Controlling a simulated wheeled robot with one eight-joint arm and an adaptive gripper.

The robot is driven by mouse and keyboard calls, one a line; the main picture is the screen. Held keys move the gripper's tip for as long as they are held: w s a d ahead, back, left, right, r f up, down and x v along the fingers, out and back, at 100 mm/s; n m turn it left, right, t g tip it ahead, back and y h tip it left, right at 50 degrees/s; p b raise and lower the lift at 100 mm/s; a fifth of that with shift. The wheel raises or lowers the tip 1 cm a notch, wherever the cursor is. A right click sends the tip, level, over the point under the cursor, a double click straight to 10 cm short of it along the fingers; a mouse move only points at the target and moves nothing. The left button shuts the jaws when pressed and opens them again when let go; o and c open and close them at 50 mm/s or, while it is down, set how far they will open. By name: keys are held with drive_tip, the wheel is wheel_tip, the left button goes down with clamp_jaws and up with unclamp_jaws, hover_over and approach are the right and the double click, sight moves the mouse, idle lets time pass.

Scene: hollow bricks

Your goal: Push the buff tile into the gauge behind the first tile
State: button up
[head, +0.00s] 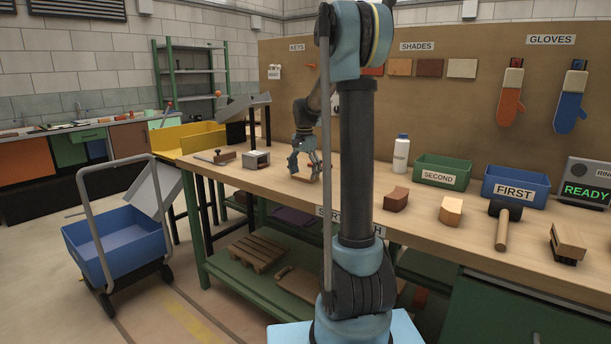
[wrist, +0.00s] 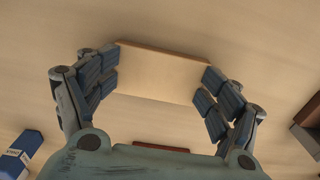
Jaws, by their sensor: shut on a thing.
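My gripper (head: 305,168) is low over the left part of the workbench. In the wrist view its fingers (wrist: 160,78) are closed on the two ends of a flat buff tile (wrist: 158,75). The tile lies level, at or just above the bench top; I cannot tell if it touches. In the head view it shows as a thin brown edge (head: 303,179) under the fingers. A grey metal box with an open front (head: 256,160), which looks like the gauge, stands left of my gripper, apart from it. I cannot make out a first tile inside it.
A small reddish-brown block (head: 225,157) sits left of the metal box. The bench between gripper and box is clear.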

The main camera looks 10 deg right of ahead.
sight(274, 171)
drive_tip(key=shift+w+a+f, duration=0.15)
drive_tip(key=shift+w+a, duration=2.85)
drive_tip(key=shift+c, duration=0.5)
idle(0.5)
drive_tip(key=shift+w+a, duration=0.15)
drive_tip(key=shift+c, duration=0.4)
drive_tip(key=shift+w+a, duration=0.15)
drive_tip(key=shift+w, duration=0.05)
drive_tip(key=shift+c, duration=1.2)
drive_tip(key=shift+w+a, duration=0.25)
clamp_jaws()
drive_tip(key=shift+w+a, duration=0.15)
drive_tip(key=shift+w, duration=0.05)
drive_tip(key=shift+w+a, duration=2.1)
drive_tip(key=shift+a, duration=0.05)
